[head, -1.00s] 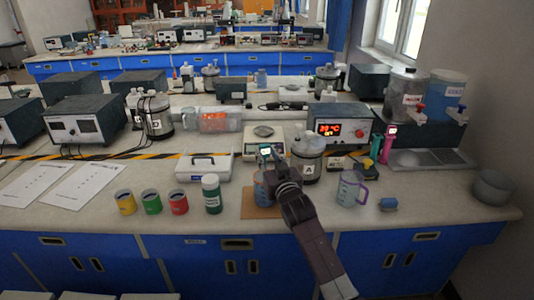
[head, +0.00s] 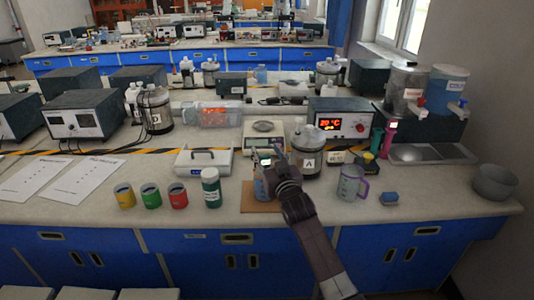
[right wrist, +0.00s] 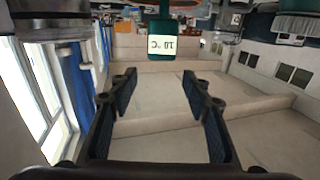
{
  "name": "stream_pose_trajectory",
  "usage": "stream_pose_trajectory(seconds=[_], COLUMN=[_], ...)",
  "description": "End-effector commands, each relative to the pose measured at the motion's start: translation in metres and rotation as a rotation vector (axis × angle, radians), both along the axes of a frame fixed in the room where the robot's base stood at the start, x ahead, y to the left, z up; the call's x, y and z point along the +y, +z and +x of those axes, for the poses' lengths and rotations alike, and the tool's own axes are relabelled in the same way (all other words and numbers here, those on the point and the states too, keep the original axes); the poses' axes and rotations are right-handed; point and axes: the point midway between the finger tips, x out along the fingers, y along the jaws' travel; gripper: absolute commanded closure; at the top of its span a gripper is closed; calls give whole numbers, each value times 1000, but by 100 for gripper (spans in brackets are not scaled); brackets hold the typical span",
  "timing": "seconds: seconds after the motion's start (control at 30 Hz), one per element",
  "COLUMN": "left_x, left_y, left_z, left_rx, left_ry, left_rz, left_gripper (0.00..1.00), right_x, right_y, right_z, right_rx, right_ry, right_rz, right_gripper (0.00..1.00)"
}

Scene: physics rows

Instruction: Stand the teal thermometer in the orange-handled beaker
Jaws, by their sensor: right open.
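The teal thermometer (head: 266,162) shows its small display between my right gripper's fingers in the head view. In the right wrist view its teal body (right wrist: 165,26) with a pale display reading upside down lies just beyond the fingertips. My right gripper (head: 265,154) is open, with a gap between its two pads (right wrist: 158,78) and nothing held there. A bluish beaker (head: 260,189) stands on a brown mat below it, partly hidden by the gripper. Its handle colour is unclear, and I cannot tell how deep the thermometer sits. My left gripper is not in view.
A purple-handled beaker (head: 348,184) and a blue block (head: 388,198) stand right of my arm. A jar marked A (head: 308,160) is close behind the gripper.

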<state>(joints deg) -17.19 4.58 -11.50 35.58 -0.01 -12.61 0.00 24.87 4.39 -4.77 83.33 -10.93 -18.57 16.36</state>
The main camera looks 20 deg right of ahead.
Motion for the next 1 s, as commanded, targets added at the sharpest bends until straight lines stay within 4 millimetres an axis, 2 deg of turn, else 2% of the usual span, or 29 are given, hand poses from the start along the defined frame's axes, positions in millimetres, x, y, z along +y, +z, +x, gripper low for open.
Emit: stream_pose_trajectory(seconds=[0.17, 0.27, 0.7, 0.83, 1.0], left_x=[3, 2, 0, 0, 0], left_y=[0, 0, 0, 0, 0], left_z=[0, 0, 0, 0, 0], left_rx=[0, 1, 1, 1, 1], left_ry=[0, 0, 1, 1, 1], left_rz=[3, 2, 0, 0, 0], left_gripper=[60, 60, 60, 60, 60], right_x=[0, 0, 1, 2, 2], right_y=[0, -1, -1, -1, -1], right_z=[-4, -14, -94, -110, -119], right_rx=[0, 0, 1, 1, 1], right_ry=[0, 0, 0, 0, 0], right_rz=[0, 0, 1, 0, 0], right_gripper=[56, 56, 56, 56, 56])
